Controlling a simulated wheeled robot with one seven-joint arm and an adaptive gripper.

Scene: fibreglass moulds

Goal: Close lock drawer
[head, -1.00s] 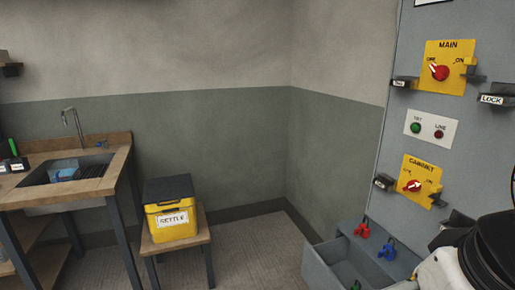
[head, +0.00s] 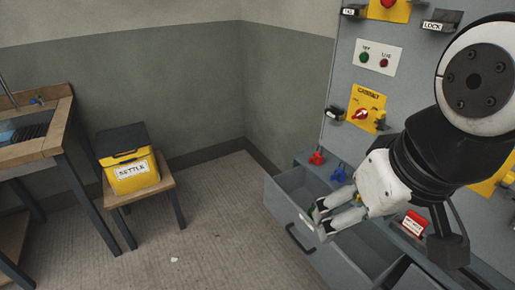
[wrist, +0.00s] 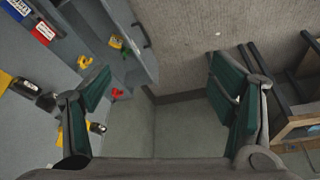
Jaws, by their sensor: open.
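The grey lock drawer (head: 285,190) is pulled out from the grey cabinet at the lower right of the head view. Its front has a dark bar handle (head: 298,238). My gripper (head: 322,220) is open and appears over the drawer's front part in the head view, hiding some of the inside; I cannot tell the height gap. A bit of green shows beside the fingers. In the wrist view the drawer (wrist: 143,68) lies at the upper left, beyond my open, empty fingers (wrist: 160,105).
Red (head: 317,158) and blue (head: 338,174) padlocks stand at the cabinet's ledge behind the drawer. The cabinet panel (head: 345,80) carries switches and small labelled holders. The floor (head: 210,230) between is mostly clear.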

